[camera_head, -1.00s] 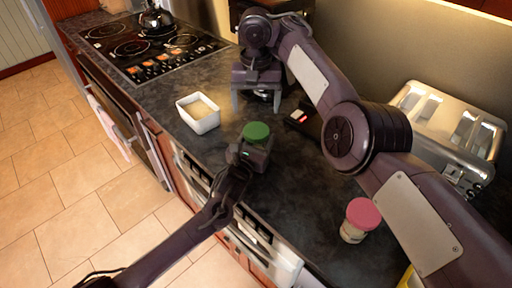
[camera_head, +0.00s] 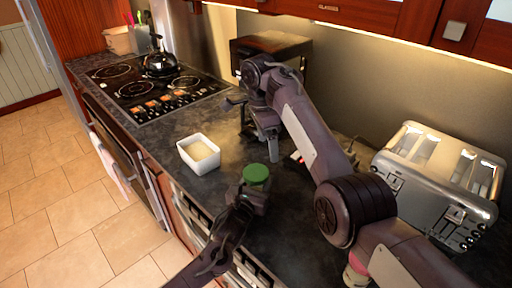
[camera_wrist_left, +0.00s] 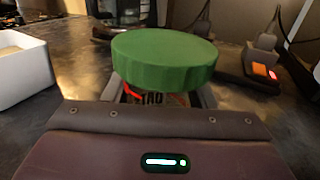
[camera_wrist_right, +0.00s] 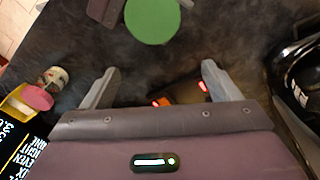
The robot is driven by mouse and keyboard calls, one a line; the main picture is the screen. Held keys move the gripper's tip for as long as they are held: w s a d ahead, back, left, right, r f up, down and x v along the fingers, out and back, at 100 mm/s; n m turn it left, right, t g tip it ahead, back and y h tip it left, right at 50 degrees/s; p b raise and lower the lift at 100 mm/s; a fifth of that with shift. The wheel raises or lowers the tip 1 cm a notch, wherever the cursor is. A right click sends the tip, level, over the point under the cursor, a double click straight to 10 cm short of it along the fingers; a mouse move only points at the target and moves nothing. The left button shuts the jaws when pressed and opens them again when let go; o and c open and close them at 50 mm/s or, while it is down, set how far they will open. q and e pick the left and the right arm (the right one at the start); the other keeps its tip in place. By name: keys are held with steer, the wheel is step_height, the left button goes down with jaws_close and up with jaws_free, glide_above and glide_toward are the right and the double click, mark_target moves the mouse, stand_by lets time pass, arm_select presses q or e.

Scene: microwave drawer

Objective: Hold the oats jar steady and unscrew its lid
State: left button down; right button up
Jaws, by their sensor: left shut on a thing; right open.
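The oats jar stands on the dark counter with its green lid (camera_head: 257,174) on top. In the left wrist view the green lid (camera_wrist_left: 163,60) fills the middle, and a strip of the jar's label (camera_wrist_left: 155,98) shows under it. My left gripper (camera_head: 247,197) is shut on the jar's body below the lid. Most of the jar is hidden by the gripper and lid. My right gripper (camera_head: 259,138) is open and empty, behind the jar and apart from it. In the right wrist view the green lid (camera_wrist_right: 152,20) lies beyond the open fingers.
A white bowl (camera_head: 186,157) with pale contents stands left of the jar. A pink-lidded jar (camera_head: 356,272) is partly hidden behind my right arm; it also shows in the right wrist view (camera_wrist_right: 38,97). A toaster (camera_head: 437,185) stands right, a stovetop (camera_head: 135,92) with kettle far left.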

mark_target(256, 172)
steer(key=m, duration=0.6)
steer(key=shift+s+a+m, duration=0.15)
steer(key=shift+m, duration=0.15)
steer(key=m, duration=0.3)
steer(key=shift+s+a+r, duration=0.1)
steer(key=shift+s+a, duration=0.1)
steer(key=shift+a, duration=0.05)
steer(key=m, duration=0.2)
steer(key=a+m, duration=0.1)
steer(key=m, duration=0.1)
steer(key=shift+s+a+y, duration=0.1)
steer(key=shift+s+y, duration=0.3)
steer(key=m, duration=0.1)
steer(key=a+m, duration=0.1)
steer(key=m, duration=0.1)
steer(key=shift+s+t+y, duration=0.3)
steer(key=shift+s, duration=0.1)
steer(key=shift+f, duration=3.9)
